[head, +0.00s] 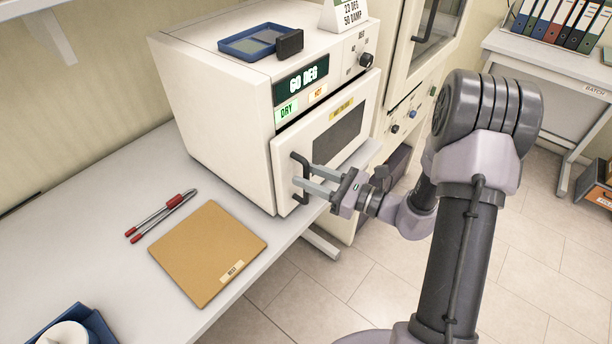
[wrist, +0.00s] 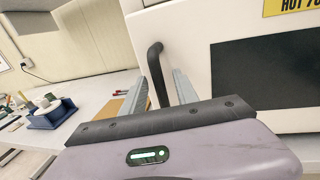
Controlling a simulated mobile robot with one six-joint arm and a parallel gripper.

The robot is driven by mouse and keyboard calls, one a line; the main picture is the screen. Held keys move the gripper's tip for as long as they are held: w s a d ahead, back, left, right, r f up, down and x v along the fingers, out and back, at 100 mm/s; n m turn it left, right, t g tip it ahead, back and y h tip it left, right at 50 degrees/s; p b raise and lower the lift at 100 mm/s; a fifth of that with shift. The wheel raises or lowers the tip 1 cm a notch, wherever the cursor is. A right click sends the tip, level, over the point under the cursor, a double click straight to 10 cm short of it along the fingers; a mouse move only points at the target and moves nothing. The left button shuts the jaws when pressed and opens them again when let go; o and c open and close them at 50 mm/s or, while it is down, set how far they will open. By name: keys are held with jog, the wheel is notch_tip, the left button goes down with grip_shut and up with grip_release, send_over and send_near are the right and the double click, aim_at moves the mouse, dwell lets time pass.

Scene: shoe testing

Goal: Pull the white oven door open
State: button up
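The white oven (head: 215,90) stands on the bench, with its white door (head: 292,150) on the front. The door has a dark window and looks shut or nearly shut. Its black bar handle (head: 306,186) runs upright along the door's left side. My gripper (head: 303,173) reaches in from the right with its two fingers at the handle. In the wrist view, the handle (wrist: 156,72) stands between the fingertips (wrist: 160,76), with visible gaps beside it, so the fingers look open. The lower part of the handle is hidden behind my gripper there.
A blue tray (head: 262,41) sits on top of the oven. A tall cabinet (head: 425,45) stands to the right. The tiled floor (head: 375,290) before the bench is clear.

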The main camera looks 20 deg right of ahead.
jog(key=shift+w+a, duration=0.3)
jog(key=shift+a, duration=0.05)
grip_shut()
dwell(1.2)
